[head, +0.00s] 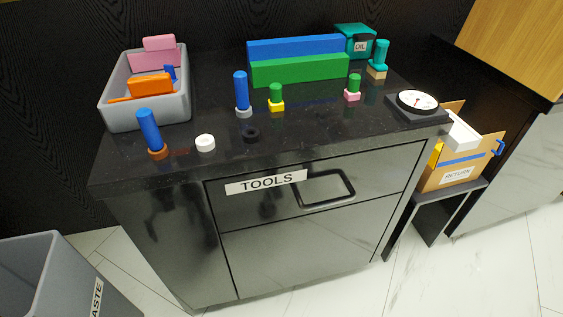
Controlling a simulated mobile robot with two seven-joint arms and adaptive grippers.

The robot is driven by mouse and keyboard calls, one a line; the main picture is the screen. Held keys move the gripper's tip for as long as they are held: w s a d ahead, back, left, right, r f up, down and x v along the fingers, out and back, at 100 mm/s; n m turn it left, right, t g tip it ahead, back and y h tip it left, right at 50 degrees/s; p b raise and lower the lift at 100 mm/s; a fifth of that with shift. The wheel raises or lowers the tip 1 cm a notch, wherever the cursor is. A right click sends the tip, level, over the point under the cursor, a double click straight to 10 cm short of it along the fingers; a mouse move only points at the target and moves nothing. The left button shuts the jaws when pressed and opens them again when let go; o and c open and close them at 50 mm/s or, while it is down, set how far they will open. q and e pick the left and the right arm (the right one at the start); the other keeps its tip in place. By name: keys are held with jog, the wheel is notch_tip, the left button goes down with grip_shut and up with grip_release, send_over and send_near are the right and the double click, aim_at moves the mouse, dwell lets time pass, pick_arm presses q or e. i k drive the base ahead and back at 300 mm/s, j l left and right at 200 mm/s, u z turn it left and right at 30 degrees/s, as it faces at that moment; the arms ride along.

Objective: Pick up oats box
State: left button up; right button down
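I see no box marked as oats in the head view. The box-like things on the black counter (205,165) are a long blue block (297,47), a long green block (300,69) in front of it, and a teal container (347,32) labelled OIL at the back right. A cardboard box (446,181) labelled RETURN stands to the right on a low dark stand and holds white and yellow things. Neither of my grippers is in view.
A grey bin (150,114) holds pink, orange and blue things. Several blue, green and teal cylinders, small rings and a round dial (418,101) stand on the counter. Below is a shut TOOLS drawer (330,217). A grey waste bin (30,280) stands at lower left. Floor shows at lower right.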

aim_at(432, 160)
jog(key=l+u, duration=0.5)
jog(key=l, duration=0.8)
